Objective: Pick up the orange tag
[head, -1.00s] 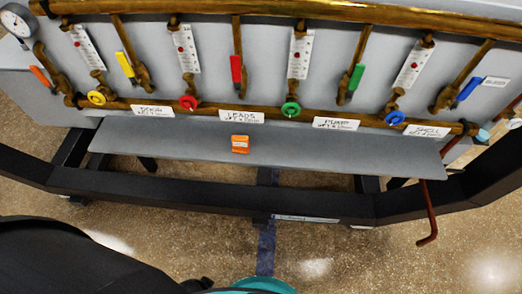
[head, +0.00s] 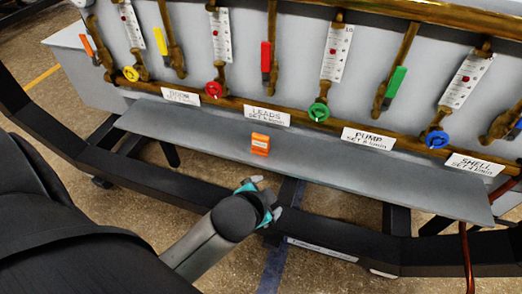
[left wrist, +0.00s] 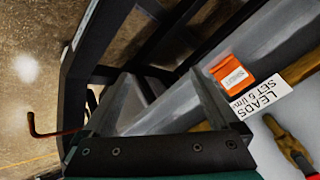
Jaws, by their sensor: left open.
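The orange tag (head: 260,144) lies on the grey shelf (head: 330,168) below the LEADS label, with a pale printed patch on its face. My left gripper (head: 262,197) is in front of and below the shelf's front edge, a little below the tag in the head view. In the left wrist view its two fingers (left wrist: 150,108) stand apart with nothing between them. The tag is apart from the gripper. My right gripper is not in view.
A brass manifold with coloured valve handles (head: 266,60), round knobs (head: 318,112) and flow gauges (head: 336,50) stands behind the shelf. A black frame rail (head: 330,228) runs in front below it. A copper-coloured pipe (head: 466,255) hangs at the right. The shelf around the tag is clear.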

